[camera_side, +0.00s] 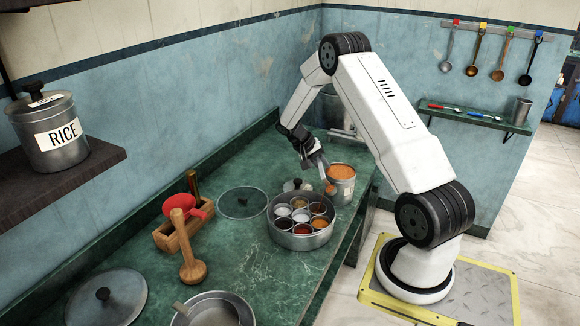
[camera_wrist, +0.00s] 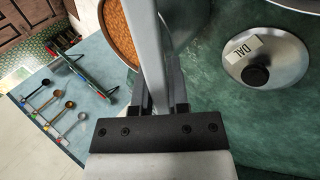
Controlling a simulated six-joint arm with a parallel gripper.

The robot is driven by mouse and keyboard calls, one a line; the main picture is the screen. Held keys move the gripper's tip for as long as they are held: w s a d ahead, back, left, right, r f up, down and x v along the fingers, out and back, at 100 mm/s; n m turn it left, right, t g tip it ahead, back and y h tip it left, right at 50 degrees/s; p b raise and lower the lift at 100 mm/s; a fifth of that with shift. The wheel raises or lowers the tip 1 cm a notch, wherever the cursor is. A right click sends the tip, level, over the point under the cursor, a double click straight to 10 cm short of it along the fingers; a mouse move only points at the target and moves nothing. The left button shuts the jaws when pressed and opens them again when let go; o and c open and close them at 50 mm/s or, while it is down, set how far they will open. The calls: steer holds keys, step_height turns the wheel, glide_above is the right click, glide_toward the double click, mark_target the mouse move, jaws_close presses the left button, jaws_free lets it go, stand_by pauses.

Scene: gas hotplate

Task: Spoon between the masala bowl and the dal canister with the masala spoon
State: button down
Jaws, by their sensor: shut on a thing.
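My gripper (camera_side: 308,150) is shut on the grey handle of the masala spoon (camera_wrist: 146,40), which rises between the fingers in the wrist view, where my gripper (camera_wrist: 163,92) also shows. In the side view the spoon (camera_side: 322,168) points down toward the dal canister (camera_side: 344,193). The canister is open and full of orange dal, and it also shows in the wrist view (camera_wrist: 118,28), beside the handle. An orange-brown patch shows at the spoon's lower end; I cannot tell whether it is a load. The masala bowl (camera_side: 298,241), a round steel tin of small spice cups, stands front-left of the canister.
The lid marked DAL (camera_wrist: 285,50) lies on the green counter beside the canister. A wooden box (camera_side: 168,238), a wooden masher (camera_side: 190,265) and a steel pot (camera_side: 212,310) stand farther left.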

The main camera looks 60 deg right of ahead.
steer(key=g, duration=0.1)
steer(key=g+h, duration=0.1)
steer(key=shift+w+a+f+g+h, duration=0.15)
steer(key=shift+w+f+g+h, duration=0.05)
steer(key=shift+w+g+h, duration=0.1)
steer(key=shift+w+a+f+g+h, duration=0.1)
steer(key=shift+w+f+g+h, duration=0.15)
steer(key=shift+g+h, duration=0.75)
steer(key=shift+w+a+f+g+h, duration=0.1)
steer(key=shift+f+g+h, duration=0.3)
steer(key=shift+g, duration=1.05)
steer(key=shift+w+a+f+g+h, duration=0.1)
steer(key=shift+w+f+g+h, duration=0.15)
steer(key=shift+g+h, duration=0.75)
steer(key=shift+g, duration=0.35)
steer(key=shift+s+r+y, duration=0.1)
steer(key=shift+y, duration=0.3)
